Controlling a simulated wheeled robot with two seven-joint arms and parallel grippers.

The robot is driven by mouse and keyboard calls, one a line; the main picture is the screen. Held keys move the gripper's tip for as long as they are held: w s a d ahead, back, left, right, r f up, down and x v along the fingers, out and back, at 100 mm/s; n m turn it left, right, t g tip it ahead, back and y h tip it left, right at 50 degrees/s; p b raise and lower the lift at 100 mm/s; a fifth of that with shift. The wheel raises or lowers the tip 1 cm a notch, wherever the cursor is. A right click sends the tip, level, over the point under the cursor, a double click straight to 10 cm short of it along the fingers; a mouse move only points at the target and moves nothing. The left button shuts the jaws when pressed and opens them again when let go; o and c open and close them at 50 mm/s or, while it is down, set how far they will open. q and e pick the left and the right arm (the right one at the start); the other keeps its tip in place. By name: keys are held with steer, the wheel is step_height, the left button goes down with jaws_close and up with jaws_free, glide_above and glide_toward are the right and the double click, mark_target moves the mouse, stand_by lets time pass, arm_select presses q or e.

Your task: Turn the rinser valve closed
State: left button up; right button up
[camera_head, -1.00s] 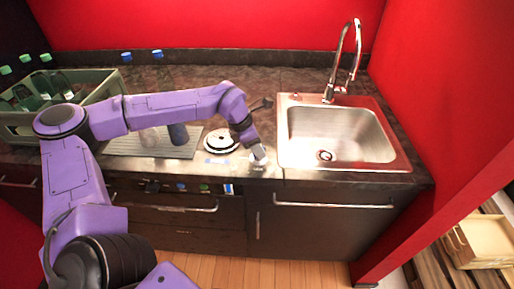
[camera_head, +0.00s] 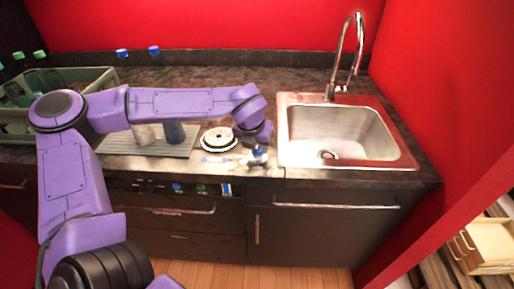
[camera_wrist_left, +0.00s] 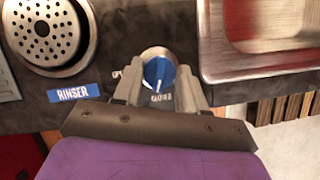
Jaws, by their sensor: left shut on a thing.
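The rinser valve is a blue knob (camera_wrist_left: 158,72) on a round silver base in the counter, in the left wrist view. Its white pointer line points down toward a label that seems to read CLOSED; a partly hidden label is on its left. My left gripper (camera_wrist_left: 159,80) has one finger on each side of the knob and is shut on it. In the head view my left gripper (camera_head: 258,157) is at the counter's front, left of the sink, and largely hides the knob. The round rinser (camera_head: 219,138) and its blue label (camera_wrist_left: 74,92) are beside it. My right gripper is not in view.
The steel sink (camera_head: 345,135) with its tall faucet (camera_head: 358,45) is right of the gripper. A drain mat (camera_head: 150,146) with cups and a green bottle crate (camera_head: 95,76) are on the left. Drawers and handles are below the counter edge.

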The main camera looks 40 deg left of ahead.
arm_select(q)
steer(key=shift+d+n+y+b, duration=0.1)
steer(key=shift+n+y+b, duration=0.6)
steer(key=shift+n, duration=0.9)
steer(key=shift+g, duration=0.3)
steer(key=o, duration=1)
steer(key=b+v, duration=0.1)
steer(key=v, duration=0.9)
steer(key=shift+r, duration=0.25)
